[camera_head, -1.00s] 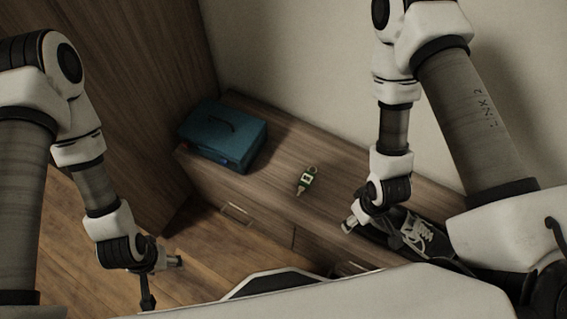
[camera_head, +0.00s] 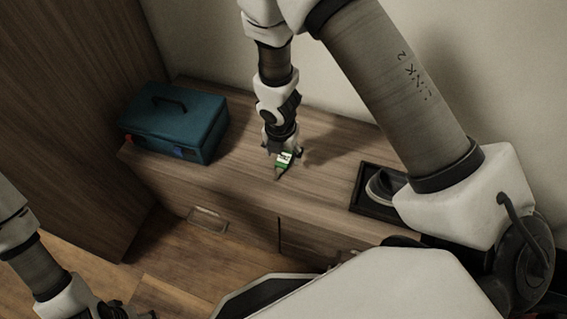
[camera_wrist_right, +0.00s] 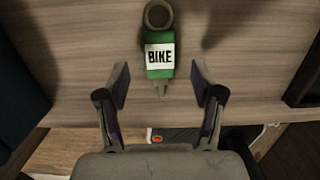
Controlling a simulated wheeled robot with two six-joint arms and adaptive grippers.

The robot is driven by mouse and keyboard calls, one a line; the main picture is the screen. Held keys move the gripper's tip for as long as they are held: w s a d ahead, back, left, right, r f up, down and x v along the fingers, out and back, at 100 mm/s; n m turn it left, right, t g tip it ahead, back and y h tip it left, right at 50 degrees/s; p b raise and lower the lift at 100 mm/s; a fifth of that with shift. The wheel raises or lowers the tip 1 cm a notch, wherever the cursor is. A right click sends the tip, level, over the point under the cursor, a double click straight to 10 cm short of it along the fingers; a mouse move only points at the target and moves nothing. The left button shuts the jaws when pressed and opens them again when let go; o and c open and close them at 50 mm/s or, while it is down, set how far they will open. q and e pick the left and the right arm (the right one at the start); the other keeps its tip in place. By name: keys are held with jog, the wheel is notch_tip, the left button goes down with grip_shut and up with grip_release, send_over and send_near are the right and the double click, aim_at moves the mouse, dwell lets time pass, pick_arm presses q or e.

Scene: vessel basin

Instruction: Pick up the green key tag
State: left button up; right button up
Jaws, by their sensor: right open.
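The green key tag (camera_head: 284,160) lies on the wooden cabinet top, partly hidden by my right gripper in the head view. In the right wrist view the tag (camera_wrist_right: 160,70) has a white label reading "BIKE", a ring at its far end and a small key at its near end. My right gripper (camera_head: 278,170) is over the tag, pointing down. In the right wrist view the gripper (camera_wrist_right: 160,80) is open, with a finger on each side of the tag's lower part and clear gaps between. My left gripper (camera_head: 125,312) is at the bottom edge, its fingers mostly cut off.
A teal box (camera_head: 172,125) with a dark handle stands on the left of the cabinet top (camera_head: 325,200). A black tray (camera_head: 366,206) with a dark and white shoe in it is at the right. Wood around the tag is clear.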

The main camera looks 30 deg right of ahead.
aim_at(284, 160)
notch_tip(284, 160, down, 3)
jog(key=shift+w+d+r+b, duration=0.1)
jog(key=shift+w+b, duration=0.05)
jog(key=shift+b, duration=0.6)
jog(key=shift+r, duration=0.15)
jog(key=c, duration=1.2)
pick_arm(q)
notch_tip(284, 160, down, 3)
jog(key=shift+r+p, duration=0.2)
jog(key=shift+p, duration=0.1)
pick_arm(e)
jog(key=shift+r, duration=0.1)
jog(key=shift+c, duration=0.2)
